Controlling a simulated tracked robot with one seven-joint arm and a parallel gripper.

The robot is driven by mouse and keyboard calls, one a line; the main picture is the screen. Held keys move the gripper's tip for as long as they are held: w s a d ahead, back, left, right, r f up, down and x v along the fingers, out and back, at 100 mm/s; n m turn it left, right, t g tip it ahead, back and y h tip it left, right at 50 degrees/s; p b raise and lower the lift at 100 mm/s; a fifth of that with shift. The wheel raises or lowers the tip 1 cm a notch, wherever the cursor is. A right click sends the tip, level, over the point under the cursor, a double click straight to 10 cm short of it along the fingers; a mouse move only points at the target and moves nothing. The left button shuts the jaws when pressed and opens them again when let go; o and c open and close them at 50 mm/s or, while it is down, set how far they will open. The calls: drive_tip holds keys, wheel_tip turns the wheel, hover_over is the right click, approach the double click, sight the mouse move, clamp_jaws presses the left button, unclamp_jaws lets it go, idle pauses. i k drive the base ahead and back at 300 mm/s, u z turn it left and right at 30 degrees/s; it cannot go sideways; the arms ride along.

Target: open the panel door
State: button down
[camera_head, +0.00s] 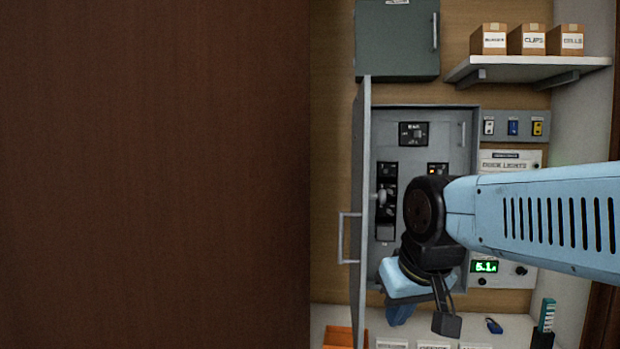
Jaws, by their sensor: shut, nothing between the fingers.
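The grey panel door (360,190) stands swung open, seen almost edge-on, at the left side of the panel box (425,108). Its bar handle (342,238) sticks out on the left face. Inside the open box a black main breaker (414,133) and rows of black switches (387,190) show. My gripper (446,324) is shut and empty, pointing down in front of the box's lower part, to the right of the door and apart from the handle in the picture. My arm hides the box's lower right part.
A closed green-grey cabinet (397,40) hangs above. A shelf (528,70) with cardboard boxes is at upper right. Below lies a pale counter (515,325) with a blue padlock (494,326) and an orange bin (340,337). A large brown surface (155,175) fills the left side.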

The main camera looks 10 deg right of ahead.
sight(362, 107)
drive_tip(key=k, duration=1.45)
drive_tip(key=u, duration=0.5)
drive_tip(key=i, duration=1)
drive_tip(key=z, duration=0.1)
